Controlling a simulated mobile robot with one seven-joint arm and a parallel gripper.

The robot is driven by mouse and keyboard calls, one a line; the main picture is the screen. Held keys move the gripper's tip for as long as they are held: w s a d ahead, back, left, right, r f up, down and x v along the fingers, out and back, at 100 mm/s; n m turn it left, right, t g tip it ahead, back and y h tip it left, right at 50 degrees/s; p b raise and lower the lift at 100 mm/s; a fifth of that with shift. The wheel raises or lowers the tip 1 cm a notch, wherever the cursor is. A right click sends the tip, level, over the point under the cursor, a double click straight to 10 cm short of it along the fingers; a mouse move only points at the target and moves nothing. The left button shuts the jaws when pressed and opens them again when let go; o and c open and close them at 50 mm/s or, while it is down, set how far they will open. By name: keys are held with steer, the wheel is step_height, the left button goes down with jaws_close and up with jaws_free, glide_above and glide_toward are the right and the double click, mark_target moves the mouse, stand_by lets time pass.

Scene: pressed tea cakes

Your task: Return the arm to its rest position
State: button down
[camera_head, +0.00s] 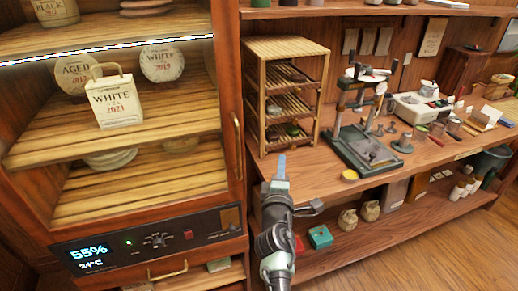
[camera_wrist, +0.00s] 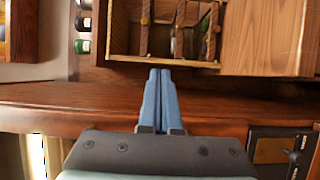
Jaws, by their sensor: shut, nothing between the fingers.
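My gripper (camera_head: 281,160) is in front of the wooden workbench in the head view, with my arm reaching up from the bottom edge. In the wrist view my gripper (camera_wrist: 160,72) has its two blue fingers pressed together, with nothing between them. The fingers point toward the bench edge (camera_wrist: 60,105) and the slatted wooden rack beyond it. I cannot tell whether the fingertips touch anything.
A cabinet (camera_head: 228,100) with shelves, tea cakes and a white bag (camera_head: 115,103) stands at the left. The bench (camera_head: 300,170) holds a slatted rack (camera_head: 256,105), a press (camera_head: 365,150) and a scale (camera_head: 415,105). Bare floor (camera_head: 430,250) shows at the lower right.

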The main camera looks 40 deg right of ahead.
steer(key=a+r+m+t, duration=0.25)
steer(key=a+r, duration=0.35)
steer(key=r, duration=0.4)
steer(key=w+a+r+m+t+y, duration=0.1)
steer(key=a+r+m+t, duration=0.15)
steer(key=a+r, duration=0.6)
steer(key=a+r+m+t, duration=0.25)
steer(key=a+r, duration=0.25)
steer(key=r, duration=0.7)
steer(key=s+a+r+t+y, duration=0.3)
steer(key=s+a+r+y, duration=0.3)
steer(key=s+a+r, duration=0.2)
steer(key=s+a+r+m+t+y, duration=0.1)
steer(key=s+a+r+t+y, duration=0.3)
steer(key=s+a+r, duration=0.3)
steer(key=a+r+y, duration=0.1)
steer(key=a, duration=0.4)
steer(key=shift+s+a+r+y, duration=0.35)
steer(key=shift+y, duration=0.05)
